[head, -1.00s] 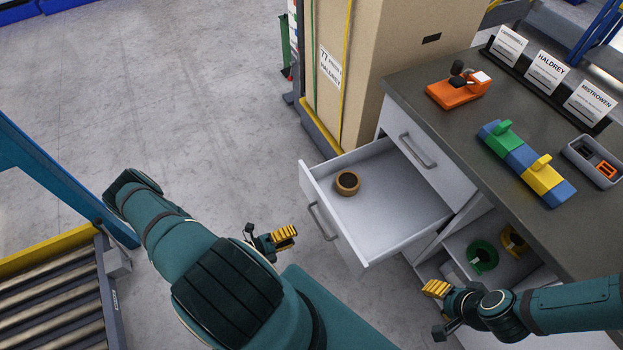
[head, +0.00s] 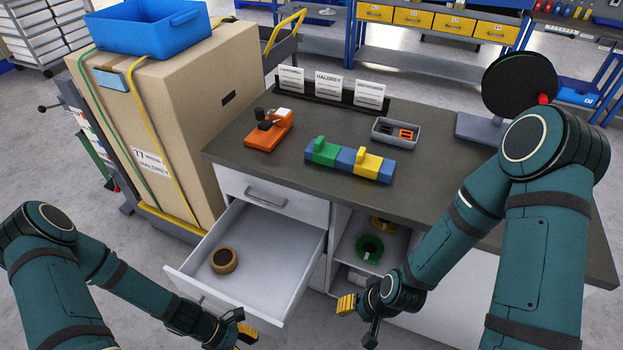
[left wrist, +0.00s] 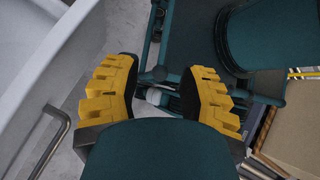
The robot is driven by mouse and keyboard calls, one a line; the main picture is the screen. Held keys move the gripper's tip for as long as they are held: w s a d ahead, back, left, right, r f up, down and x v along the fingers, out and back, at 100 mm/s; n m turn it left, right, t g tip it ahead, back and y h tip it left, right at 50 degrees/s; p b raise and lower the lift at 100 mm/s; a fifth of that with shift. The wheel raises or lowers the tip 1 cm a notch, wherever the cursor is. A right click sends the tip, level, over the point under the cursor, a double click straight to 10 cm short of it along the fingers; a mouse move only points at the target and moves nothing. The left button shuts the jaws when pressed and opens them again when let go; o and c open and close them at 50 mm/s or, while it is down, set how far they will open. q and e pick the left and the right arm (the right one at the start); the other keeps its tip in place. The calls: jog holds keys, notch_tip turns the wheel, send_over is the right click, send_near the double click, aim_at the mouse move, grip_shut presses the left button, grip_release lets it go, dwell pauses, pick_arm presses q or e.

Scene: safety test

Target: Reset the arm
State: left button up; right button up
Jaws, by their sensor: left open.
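My left gripper (head: 240,328) is low at the front, just in front of the open drawer's front panel. In the left wrist view its two yellow-padded fingers (left wrist: 160,88) are spread apart with nothing between them. My right gripper (head: 357,310) hangs in front of the counter, right of the open drawer; only part of its yellow finger pads shows, so its opening is unclear. The open drawer (head: 285,245) holds a brown ring-shaped roll (head: 223,260). Its handle also shows in the left wrist view (left wrist: 50,140), left of my fingers.
The grey counter (head: 250,170) bears an orange device (head: 268,130), a green, blue and yellow block row (head: 350,160), a small grey tray (head: 397,132) and label cards. A large strapped carton (head: 180,110) stands left. Open shelves below hold a green roll (head: 369,248).

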pick_arm(q)
jog(key=w+d+r+m+t+y, duration=0.1)
jog(key=w+d+r+m+y, duration=0.1)
jog(key=r+m, duration=0.3)
jog(key=w+d+r+m+t+y, duration=0.2)
jog(key=w+d+r+m, duration=0.2)
jog(key=m, duration=0.9)
jog(key=shift+w+r+y, duration=0.35)
jog(key=shift+r+y, duration=0.05)
